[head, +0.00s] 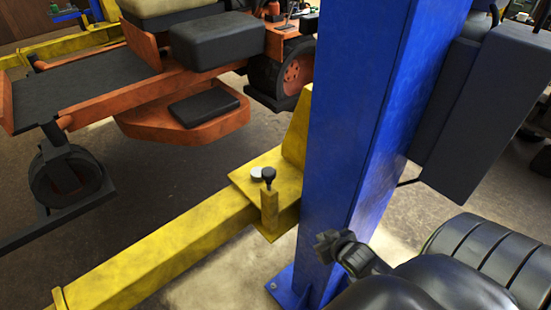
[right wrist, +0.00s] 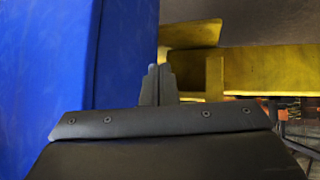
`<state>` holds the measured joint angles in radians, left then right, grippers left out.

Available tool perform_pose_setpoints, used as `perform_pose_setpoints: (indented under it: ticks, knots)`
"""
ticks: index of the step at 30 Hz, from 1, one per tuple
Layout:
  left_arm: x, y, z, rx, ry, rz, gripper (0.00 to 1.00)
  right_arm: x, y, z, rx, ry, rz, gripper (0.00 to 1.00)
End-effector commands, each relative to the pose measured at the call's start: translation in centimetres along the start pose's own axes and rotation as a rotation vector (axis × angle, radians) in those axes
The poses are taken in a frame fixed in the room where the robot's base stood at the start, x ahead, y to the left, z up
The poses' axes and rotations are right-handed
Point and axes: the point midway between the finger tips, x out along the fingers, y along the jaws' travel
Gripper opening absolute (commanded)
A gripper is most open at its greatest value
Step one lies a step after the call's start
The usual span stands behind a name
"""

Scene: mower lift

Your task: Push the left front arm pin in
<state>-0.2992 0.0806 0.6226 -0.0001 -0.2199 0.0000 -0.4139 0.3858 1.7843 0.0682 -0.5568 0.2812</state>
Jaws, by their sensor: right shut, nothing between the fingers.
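The arm pin shows in the head view as a black round knob (head: 268,174) on top of a short yellow post (head: 269,208). The post stands at the inner end of the yellow lift arm (head: 170,253), beside the blue column. My right gripper (head: 328,242) is in front of the column, to the right of and lower in the picture than the pin, apart from it. Its fingers (right wrist: 158,84) are closed together and empty in the right wrist view. Yellow lift parts (right wrist: 215,78) show beyond them there; I cannot make out the knob in that view. My left gripper is out of view.
The blue column (head: 375,110) rises close to my right gripper and also fills the left of the right wrist view (right wrist: 45,70). A dark box (head: 485,110) is fixed to its right side. An orange mower (head: 185,120) stands behind the arm. Bare floor (head: 165,185) lies between them.

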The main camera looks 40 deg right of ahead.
Motion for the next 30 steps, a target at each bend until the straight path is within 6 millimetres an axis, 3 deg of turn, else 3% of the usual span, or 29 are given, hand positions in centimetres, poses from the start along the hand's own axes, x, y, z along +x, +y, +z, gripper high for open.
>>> perform_pose_setpoints:
  ticks: [1, 6, 9, 12, 18, 30]
  knots:
    - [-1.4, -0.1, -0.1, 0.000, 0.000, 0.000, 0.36, -2.0, 0.2, -4.1, -0.003, 0.068, -0.018, 0.00]
    - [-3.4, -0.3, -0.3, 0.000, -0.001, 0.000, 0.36, -7.7, -0.7, -14.3, 0.005, 0.271, -0.107, 0.00]
    - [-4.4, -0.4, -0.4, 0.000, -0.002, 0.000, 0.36, -11.3, -1.9, -19.0, 0.009, 0.371, -0.173, 0.00]
    - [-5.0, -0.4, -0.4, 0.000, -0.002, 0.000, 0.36, -14.0, -2.9, -22.0, 0.010, 0.438, -0.228, 0.00]
    - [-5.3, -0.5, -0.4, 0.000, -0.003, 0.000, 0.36, -16.0, -3.8, -23.9, 0.014, 0.484, -0.273, 0.00]
    - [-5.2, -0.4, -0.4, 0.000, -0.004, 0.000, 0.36, -15.5, -3.9, -24.0, 0.016, 0.485, -0.272, 0.00]
